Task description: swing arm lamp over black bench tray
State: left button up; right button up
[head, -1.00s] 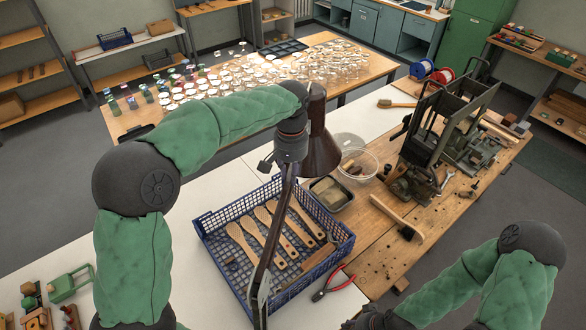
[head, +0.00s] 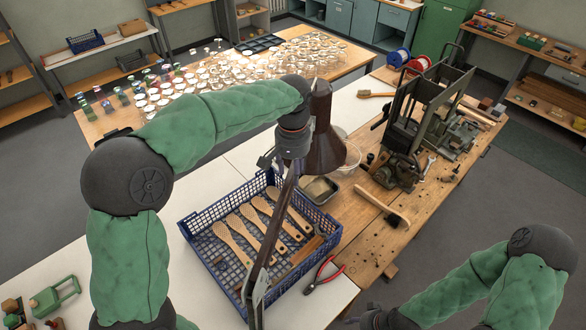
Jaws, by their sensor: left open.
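The lamp has a dark brown conical shade (head: 325,145) and a thin arm (head: 262,265) rising from the bottom centre. The shade shows in front of the bench's left edge, just above the black bench tray (head: 333,197) in the picture. That small dark tray sits beside the blue crate, partly hidden by the lamp. My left gripper (head: 283,168) is open, at the joint between the lamp's arm and shade; its fingertips are partly hidden, and I cannot tell whether they touch. My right gripper (head: 368,320) is at the bottom edge, mostly cut off, its jaws unclear.
A blue crate (head: 190,232) of wooden brush blanks lies below the lamp. Red pliers (head: 324,275) and a brush (head: 383,207) lie nearby. A clear bowl (head: 350,153) is mostly hidden behind the shade. A tufting machine (head: 415,125) stands on the bench to the right.

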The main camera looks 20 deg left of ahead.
dwell(0.3)
pick_arm(q)
notch_tip(320, 180, up, 12)
dwell(0.5)
jog(key=shift+f, duration=0.1)
dwell(0.3)
